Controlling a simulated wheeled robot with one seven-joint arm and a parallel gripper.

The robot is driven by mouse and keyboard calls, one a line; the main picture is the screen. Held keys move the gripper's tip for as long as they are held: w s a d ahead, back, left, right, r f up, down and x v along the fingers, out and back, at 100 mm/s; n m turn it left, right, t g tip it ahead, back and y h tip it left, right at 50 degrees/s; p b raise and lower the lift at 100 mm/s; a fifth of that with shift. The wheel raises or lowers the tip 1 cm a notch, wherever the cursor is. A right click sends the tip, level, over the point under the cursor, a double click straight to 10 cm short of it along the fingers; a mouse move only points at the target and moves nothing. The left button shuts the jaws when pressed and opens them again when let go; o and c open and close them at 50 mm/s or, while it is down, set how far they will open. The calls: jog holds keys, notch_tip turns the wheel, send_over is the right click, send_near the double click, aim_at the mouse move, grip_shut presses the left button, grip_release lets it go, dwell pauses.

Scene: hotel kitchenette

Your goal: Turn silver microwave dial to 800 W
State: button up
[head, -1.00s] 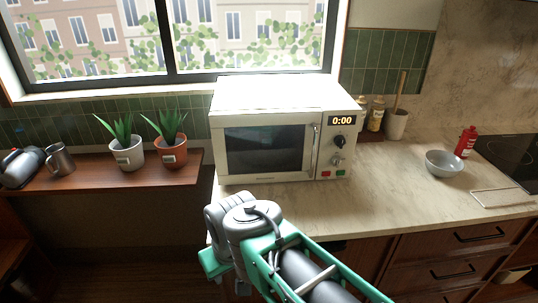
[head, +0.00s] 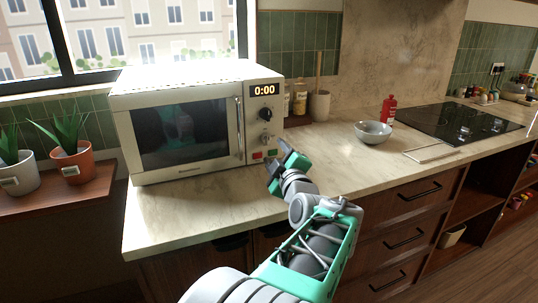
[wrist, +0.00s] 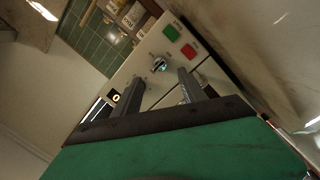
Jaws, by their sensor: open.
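The white microwave (head: 180,135) stands on the counter at left of centre in the head view, its door shut and its display (head: 264,90) reading 0:00. Its panel has a black dial (head: 265,114) and, below that, the small silver dial (head: 264,140). In the wrist view the silver dial (wrist: 160,65) lies ahead, between the fingers in the picture. My gripper (head: 284,162) is open and empty in front of the panel's lower right; its fingers also show in the wrist view (wrist: 160,78). I cannot read the dial's wattage marks.
A red button (wrist: 189,51) and a green button (wrist: 170,33) are beside the silver dial. Jars (head: 300,98) and a utensil crock (head: 319,105) stand right of the microwave. A grey bowl (head: 373,132) and red bottle (head: 388,110) are farther right.

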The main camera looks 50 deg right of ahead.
aim_at(268, 141)
jog(key=p+x, duration=0.1)
jog(key=x, duration=0.6)
jog(key=shift+w+d, duration=0.15)
jog(key=shift+c, duration=0.4)
grip_shut()
